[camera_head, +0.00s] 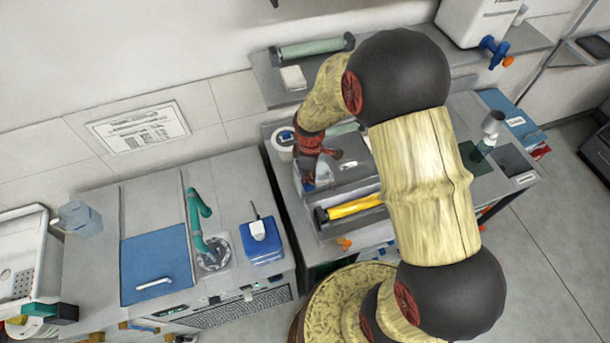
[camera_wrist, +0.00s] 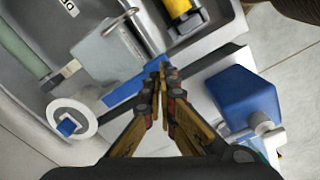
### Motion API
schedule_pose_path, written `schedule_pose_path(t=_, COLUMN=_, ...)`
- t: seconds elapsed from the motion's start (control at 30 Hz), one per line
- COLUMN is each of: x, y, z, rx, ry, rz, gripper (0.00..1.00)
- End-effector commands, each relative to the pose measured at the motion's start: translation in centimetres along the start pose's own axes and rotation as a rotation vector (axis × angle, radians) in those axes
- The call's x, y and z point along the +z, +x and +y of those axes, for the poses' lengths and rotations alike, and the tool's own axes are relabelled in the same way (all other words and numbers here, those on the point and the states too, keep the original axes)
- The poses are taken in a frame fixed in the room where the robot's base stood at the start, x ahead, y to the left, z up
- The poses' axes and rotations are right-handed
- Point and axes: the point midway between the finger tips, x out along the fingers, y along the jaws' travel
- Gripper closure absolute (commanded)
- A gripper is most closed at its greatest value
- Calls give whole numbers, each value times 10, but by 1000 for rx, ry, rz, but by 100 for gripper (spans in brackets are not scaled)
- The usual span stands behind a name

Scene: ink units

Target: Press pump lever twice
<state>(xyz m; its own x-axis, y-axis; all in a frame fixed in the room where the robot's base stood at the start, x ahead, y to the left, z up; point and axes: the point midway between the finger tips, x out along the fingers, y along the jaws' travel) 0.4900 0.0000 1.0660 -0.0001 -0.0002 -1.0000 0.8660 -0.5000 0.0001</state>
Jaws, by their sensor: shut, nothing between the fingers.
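My gripper (camera_wrist: 163,66) is shut and empty. In the wrist view its fingertips are over a blue strip (camera_wrist: 136,86) beside a grey box (camera_wrist: 106,50) with a bent metal rod on top; I cannot tell whether they touch. In the head view my gripper (camera_head: 310,184) is small and partly hidden at the left end of the right-hand bench. No part is clearly marked as the pump lever. A teal bent arm (camera_head: 195,218) rises from a round base on the left counter. A blue block with a white top (camera_head: 262,238) stands to its right.
A white round part with a blue centre (camera_wrist: 70,118) is left of the fingers. A yellow roller (camera_head: 355,206) lies in a tray near the bench front. A blue box (camera_wrist: 243,98) with a pale rod is right of the fingers. A blue panel (camera_head: 155,263) lies on the left counter.

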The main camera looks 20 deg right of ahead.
Motion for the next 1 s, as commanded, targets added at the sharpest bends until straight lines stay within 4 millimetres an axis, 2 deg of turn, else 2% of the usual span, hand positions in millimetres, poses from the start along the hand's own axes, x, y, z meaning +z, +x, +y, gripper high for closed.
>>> schedule_pose_path(t=1.0, x=0, y=36, z=0, rx=0, ry=0, rz=0, gripper=100)
